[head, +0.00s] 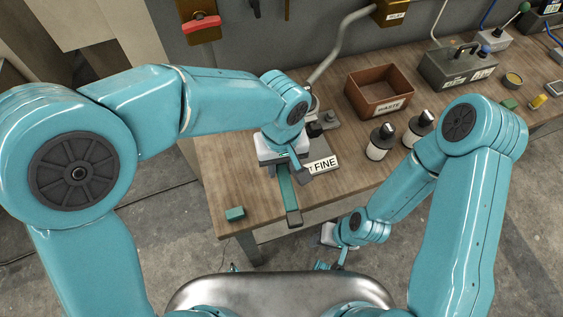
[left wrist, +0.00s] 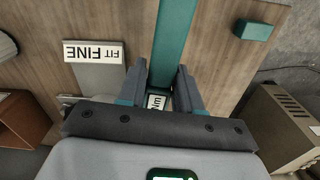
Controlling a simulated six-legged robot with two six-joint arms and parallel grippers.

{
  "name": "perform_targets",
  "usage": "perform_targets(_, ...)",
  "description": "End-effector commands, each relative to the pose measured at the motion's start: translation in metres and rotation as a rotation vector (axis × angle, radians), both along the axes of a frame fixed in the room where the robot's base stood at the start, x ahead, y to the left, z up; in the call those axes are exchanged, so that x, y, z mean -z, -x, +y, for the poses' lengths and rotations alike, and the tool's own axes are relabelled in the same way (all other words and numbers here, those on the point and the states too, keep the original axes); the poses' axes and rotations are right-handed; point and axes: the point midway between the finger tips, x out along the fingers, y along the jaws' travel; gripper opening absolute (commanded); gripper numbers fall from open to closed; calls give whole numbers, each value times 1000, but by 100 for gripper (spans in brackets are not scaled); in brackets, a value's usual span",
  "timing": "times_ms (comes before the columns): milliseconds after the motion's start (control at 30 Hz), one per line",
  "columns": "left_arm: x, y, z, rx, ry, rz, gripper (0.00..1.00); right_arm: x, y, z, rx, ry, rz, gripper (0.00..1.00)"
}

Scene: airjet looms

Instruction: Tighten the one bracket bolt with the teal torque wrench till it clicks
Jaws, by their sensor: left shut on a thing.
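The teal torque wrench (head: 289,198) reaches over the front edge of the wooden bench. My left gripper (head: 283,166) is at its inner part. In the left wrist view the teal bar (left wrist: 175,42) runs up from between the two fingers of my left gripper (left wrist: 161,88), shut on it. A small white label with "Nm" (left wrist: 156,102) shows between the fingers. My right gripper (head: 331,264) is low, in front of the bench edge, away from the wrench; its jaw gap is unclear. I cannot make out the bracket bolt in either view.
A grey plate with a "FIT FINE" label (head: 323,165) lies right beside the wrench. A small teal block (head: 235,214) lies at the bench's front left. A grey toolbox (head: 455,66) is farther back.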

Motion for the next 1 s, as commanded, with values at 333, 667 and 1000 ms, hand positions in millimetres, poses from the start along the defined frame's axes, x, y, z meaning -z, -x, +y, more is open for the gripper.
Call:
perform_targets(333, 7, 0, 0, 0, 1, -1, 0, 7, 0, 0, 0, 0, 0, 43)
perform_targets(667, 15, 0, 0, 0, 1, -1, 0, 14, 0, 0, 0, 0, 0, 43)
perform_targets(1000, 17, 0, 0, 0, 1, -1, 0, 15, 0, 0, 0, 0, 0, 43)
